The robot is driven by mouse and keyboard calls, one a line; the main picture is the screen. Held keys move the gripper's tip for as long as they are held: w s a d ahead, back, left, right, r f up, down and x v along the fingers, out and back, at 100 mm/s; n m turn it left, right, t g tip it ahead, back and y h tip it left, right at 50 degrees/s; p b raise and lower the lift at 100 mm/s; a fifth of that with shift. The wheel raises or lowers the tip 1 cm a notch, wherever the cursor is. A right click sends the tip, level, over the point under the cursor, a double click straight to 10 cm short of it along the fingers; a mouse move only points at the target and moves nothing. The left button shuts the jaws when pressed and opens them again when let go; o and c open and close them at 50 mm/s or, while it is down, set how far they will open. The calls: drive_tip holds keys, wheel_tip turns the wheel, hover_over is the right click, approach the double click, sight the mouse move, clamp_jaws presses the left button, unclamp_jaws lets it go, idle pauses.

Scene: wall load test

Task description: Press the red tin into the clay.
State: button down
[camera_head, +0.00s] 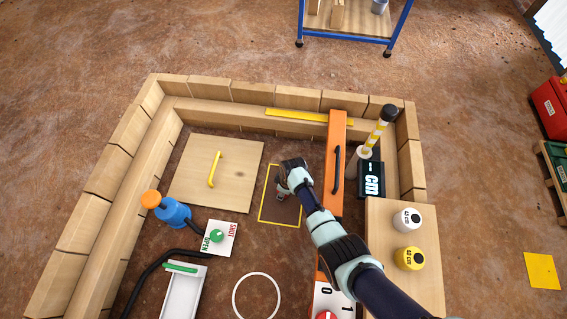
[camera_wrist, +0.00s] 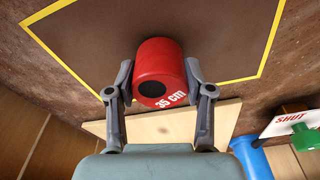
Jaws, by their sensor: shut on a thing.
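The red tin (camera_wrist: 160,58) with "35 cm" on it is between the two fingers of my gripper (camera_wrist: 158,90) in the wrist view. The fingers are shut on its sides. Beyond it lies the brown clay patch (camera_wrist: 90,35) inside a yellow outline. In the head view my gripper (camera_head: 283,187) is over the upper right part of the yellow-outlined clay (camera_head: 275,212). I cannot tell whether the tin touches the clay.
An orange beam (camera_head: 336,150) with a black handle stands just right of the patch. A wooden board (camera_head: 235,185) with a yellow handle lies left. White (camera_head: 407,219) and yellow (camera_head: 409,258) tins stand on a wooden block.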

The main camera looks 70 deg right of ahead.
drive_tip(key=shift+f+b, duration=0.3)
drive_tip(key=shift+f, duration=0.2)
idle(0.3)
drive_tip(key=shift+s+a+f, duration=0.1)
drive_tip(key=shift+f, duration=0.25)
idle(1.4)
drive_tip(key=shift+r, duration=0.15)
wheel_tip(320, 180, up, 10)
drive_tip(key=p, duration=1)
drive_tip(key=shift+r, duration=0.15)
